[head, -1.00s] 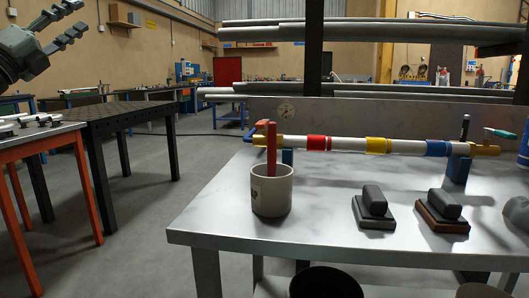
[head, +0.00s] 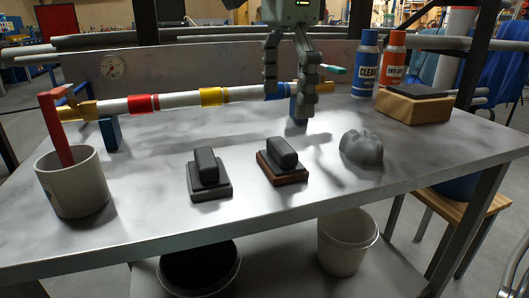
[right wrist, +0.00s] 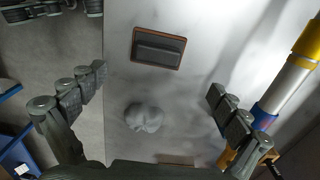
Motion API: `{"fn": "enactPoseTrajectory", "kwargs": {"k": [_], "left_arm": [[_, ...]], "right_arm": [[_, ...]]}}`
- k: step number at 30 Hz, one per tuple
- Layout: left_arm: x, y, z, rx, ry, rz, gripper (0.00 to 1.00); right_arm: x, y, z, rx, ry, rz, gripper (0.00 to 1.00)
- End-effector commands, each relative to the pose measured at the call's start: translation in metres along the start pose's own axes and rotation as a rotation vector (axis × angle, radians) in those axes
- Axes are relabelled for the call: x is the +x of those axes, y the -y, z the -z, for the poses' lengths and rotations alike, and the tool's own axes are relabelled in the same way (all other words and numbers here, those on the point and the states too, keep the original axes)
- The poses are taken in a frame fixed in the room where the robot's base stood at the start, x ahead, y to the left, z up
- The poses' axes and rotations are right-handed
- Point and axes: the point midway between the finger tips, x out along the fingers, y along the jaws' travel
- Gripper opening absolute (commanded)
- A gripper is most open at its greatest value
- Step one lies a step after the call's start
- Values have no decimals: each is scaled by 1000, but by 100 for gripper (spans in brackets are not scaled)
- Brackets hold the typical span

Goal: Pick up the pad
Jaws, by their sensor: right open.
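Two dark blocks with rounded grips stand on the bench: one on a black base (head: 209,175), one on a brown base (head: 282,162) to its right. I cannot tell which one is the pad. The brown-based block also shows in the right wrist view (right wrist: 158,48), lying flat, ahead of the fingers. My right gripper (head: 288,100) is open and empty, fingers pointing down, above the far part of the bench near the pipe's right end. In the right wrist view its fingers (right wrist: 158,82) are spread wide. My left gripper is out of view.
A grey lump (head: 361,148) lies right of the blocks. A banded pipe (head: 180,99) runs along the back on blue supports. A mug (head: 72,184) stands left. Two spray bottles (head: 392,62) and a wooden box (head: 413,107) stand right. The bench front is clear.

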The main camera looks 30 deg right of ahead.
Motion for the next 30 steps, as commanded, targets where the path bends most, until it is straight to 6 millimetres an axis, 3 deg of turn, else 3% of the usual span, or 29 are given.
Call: {"fn": "enactPoseTrajectory", "kwargs": {"k": [11,20,27,30], "left_arm": [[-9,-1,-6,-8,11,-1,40],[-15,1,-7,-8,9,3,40],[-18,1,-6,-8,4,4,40],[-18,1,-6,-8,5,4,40]], "right_arm": [[35,-3,2,-9,-6,-7,100],[75,-5,9,-8,-4,-5,100],[78,-4,9,-6,-4,-2,100],[78,-4,9,-6,-4,-2,88]]}}
